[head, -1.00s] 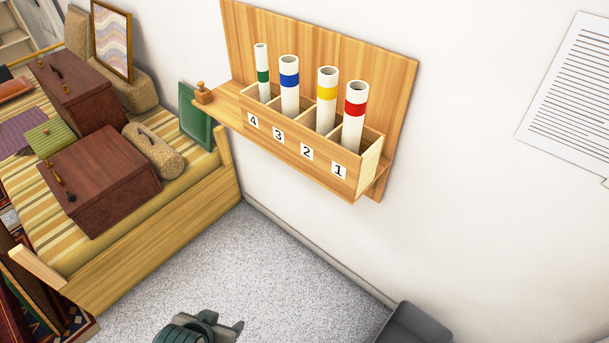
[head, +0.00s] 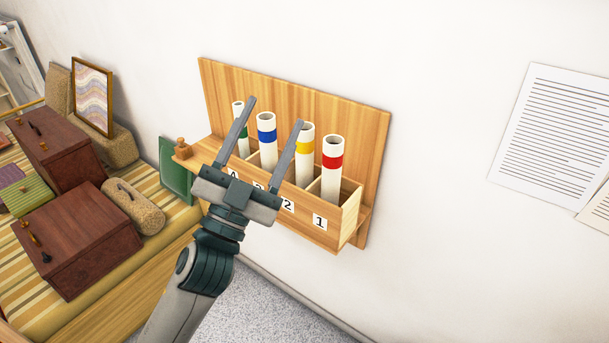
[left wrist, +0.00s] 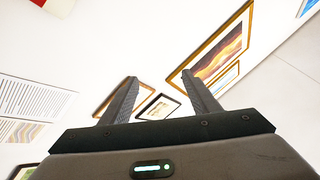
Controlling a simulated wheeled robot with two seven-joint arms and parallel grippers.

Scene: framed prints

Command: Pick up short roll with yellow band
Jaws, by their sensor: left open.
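The white roll with a yellow band (head: 305,160) stands upright in compartment 2 of the wooden wall rack (head: 345,225). Rolls with a red band (head: 332,165), a blue band (head: 267,135) and a green band (head: 242,131) stand in the other compartments. My left gripper (head: 275,112) is open and empty, and appears in front of the rack. In the head view its one finger overlaps the green-banded roll and the other lies close to the yellow-banded roll. In the left wrist view the open fingers (left wrist: 160,92) show no roll between them. My right gripper is not seen.
A bench (head: 95,290) with brown cases (head: 75,235), a tan bolster (head: 133,205) and a framed print (head: 92,97) stands at the left. A wooden stamp (head: 182,148) sits on the rack's left shelf. Framed prints (left wrist: 215,50) hang on a wall in the left wrist view.

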